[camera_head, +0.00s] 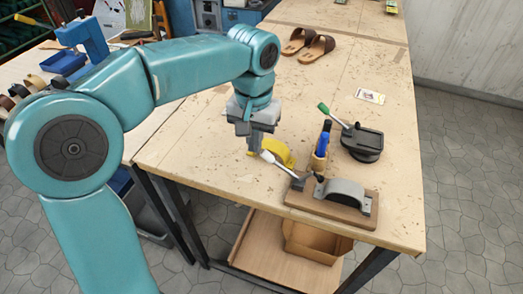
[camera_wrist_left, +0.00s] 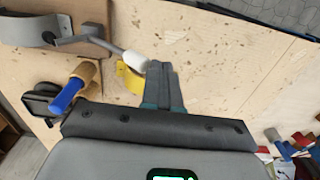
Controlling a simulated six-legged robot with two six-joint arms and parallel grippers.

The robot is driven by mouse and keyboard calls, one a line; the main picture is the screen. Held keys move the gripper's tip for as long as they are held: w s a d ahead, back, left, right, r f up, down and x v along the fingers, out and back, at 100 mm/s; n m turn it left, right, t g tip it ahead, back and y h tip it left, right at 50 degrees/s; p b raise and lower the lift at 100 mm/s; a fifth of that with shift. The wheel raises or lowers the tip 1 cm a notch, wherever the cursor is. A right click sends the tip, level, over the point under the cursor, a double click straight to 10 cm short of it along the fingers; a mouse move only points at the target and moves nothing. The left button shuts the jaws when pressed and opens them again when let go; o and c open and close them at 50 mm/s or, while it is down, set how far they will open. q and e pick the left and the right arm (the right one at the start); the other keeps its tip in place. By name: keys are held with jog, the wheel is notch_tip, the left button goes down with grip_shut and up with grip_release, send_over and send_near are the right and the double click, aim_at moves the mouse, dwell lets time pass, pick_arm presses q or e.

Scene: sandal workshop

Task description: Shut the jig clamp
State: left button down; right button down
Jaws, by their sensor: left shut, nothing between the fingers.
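The jig (camera_head: 342,190) has a grey curved form on a wooden base near the front right corner of the bench. Its clamp lever (camera_head: 283,169) has a white grip (camera_head: 267,157) and slants up to the left, away from the form. The lever's white grip also shows in the left wrist view (camera_wrist_left: 135,59), and the jig's form is partly cut off at the top left. My left gripper (camera_head: 254,151) points down, shut and empty, right beside the white grip. Its fingertips (camera_wrist_left: 161,66) appear very close to the grip; I cannot tell if they touch. My right gripper is not in view.
A yellow object (camera_head: 282,150) lies just behind the lever. A holder with a blue-handled tool (camera_head: 321,146) and a dark round device (camera_head: 362,142) with a green-knobbed lever stand behind the jig. Brown sandals (camera_head: 308,45) lie farther back. The bench left of my gripper is clear.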

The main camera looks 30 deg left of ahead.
pick_arm(q)
notch_tip(320, 180, down, 4)
jog(key=b, duration=0.2)
jog(key=shift+s+b, duration=0.1)
jog(key=shift+b, duration=0.25)
